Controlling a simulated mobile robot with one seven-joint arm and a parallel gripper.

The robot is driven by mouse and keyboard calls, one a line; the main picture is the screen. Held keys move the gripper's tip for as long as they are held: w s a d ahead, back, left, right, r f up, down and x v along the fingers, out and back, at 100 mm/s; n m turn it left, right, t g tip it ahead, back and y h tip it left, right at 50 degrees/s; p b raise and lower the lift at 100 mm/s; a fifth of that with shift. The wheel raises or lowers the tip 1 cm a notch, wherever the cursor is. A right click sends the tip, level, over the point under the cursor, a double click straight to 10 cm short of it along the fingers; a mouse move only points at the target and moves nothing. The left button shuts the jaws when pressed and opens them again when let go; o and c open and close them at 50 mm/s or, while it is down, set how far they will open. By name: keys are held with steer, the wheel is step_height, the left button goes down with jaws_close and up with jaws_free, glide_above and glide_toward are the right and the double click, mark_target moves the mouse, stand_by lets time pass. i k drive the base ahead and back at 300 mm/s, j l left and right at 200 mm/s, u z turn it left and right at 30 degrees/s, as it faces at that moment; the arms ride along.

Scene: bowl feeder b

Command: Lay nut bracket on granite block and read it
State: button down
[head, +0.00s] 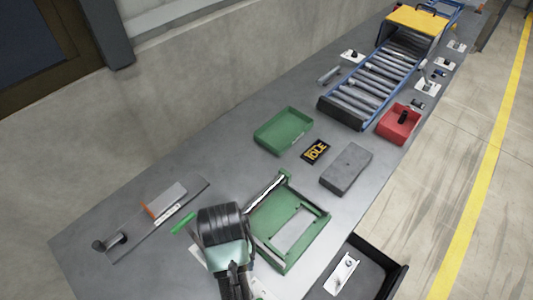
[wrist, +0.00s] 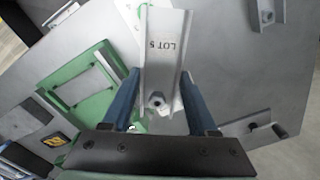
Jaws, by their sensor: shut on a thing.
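The nut bracket (wrist: 159,55) is a pale metal channel in the wrist view, marked "LOT 5", with a nut near its lower end. My gripper (wrist: 160,80) is shut on it, with one blue finger on each side. In the head view my wrist is over the near part of the bench, left of the green frame; it hides the fingers and bracket. The granite block (head: 346,168) is a dark grey slab lying flat on the bench, to the right of and beyond my wrist. Its visible top is bare.
The green frame (head: 268,245) lies between my wrist and the block. A red bin (head: 388,130) and roller conveyor (head: 372,82) lie beyond. A black tray (head: 392,275) is at front right.

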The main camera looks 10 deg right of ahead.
mark_target(348, 164)
steer(key=i+z, duration=0.2)
steer(key=z, duration=0.3)
steer(key=i+z, duration=0.2)
steer(key=z, duration=0.25)
steer(key=i+j+z, duration=0.15)
steer(key=i, duration=0.25)
steer(key=i+j+z, duration=0.1)
steer(key=i+j, duration=0.15)
steer(key=i, duration=0.15)
steer(key=i+j+z, duration=0.15)
steer(key=i, duration=0.25)
steer(key=j, duration=0.1)
